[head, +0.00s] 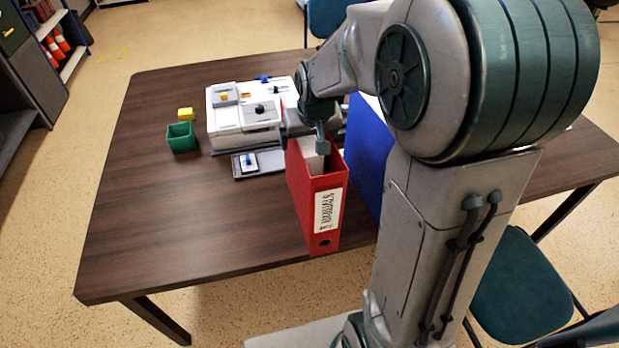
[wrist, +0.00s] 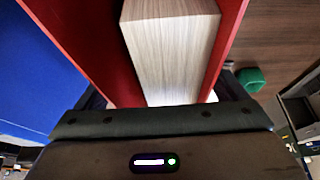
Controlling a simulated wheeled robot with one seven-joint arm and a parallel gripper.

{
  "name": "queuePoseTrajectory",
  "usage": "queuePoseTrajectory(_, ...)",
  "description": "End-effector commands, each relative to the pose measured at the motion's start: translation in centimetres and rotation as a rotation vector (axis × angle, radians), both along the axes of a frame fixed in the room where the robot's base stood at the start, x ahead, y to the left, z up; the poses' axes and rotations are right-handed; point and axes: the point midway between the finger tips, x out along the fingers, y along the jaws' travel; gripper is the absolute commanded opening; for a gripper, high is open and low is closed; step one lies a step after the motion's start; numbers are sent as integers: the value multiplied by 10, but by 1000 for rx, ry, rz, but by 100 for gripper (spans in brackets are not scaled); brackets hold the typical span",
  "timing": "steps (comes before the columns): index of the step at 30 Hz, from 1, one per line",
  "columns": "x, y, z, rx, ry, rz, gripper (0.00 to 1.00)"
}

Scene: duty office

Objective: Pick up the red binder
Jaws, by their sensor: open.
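The red binder (head: 318,205) stands upright on the dark wooden table near its front edge, its labelled spine toward me. In the wrist view the red binder (wrist: 85,45) fills the middle, with pale pages between its covers. My gripper (head: 320,143) is at the top of the binder, and one grey fingertip shows there. In the wrist view my gripper (wrist: 165,97) is open, with dark fingers at either side of the binder. Whether the fingers touch the covers cannot be told. My arm hides part of the area behind.
A blue binder (head: 370,145) stands close to the right of the red one, partly behind my arm; it also shows in the wrist view (wrist: 40,85). A white machine (head: 240,118), green box (head: 182,138) and yellow block (head: 186,113) are to the left. The table's front left is clear.

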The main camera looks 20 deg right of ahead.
Motion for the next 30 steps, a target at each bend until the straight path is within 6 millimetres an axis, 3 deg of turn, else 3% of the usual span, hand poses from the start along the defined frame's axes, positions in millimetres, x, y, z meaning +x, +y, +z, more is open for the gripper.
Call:
queuePoseTrajectory(9,0,0,0,0,0,0,89)
queuePoseTrajectory(18,0,0,0,0,0,0,5)
queuePoseTrajectory(19,0,0,0,0,0,0,0)
queuePoseTrajectory(30,1,0,7,0,-5,0,0)
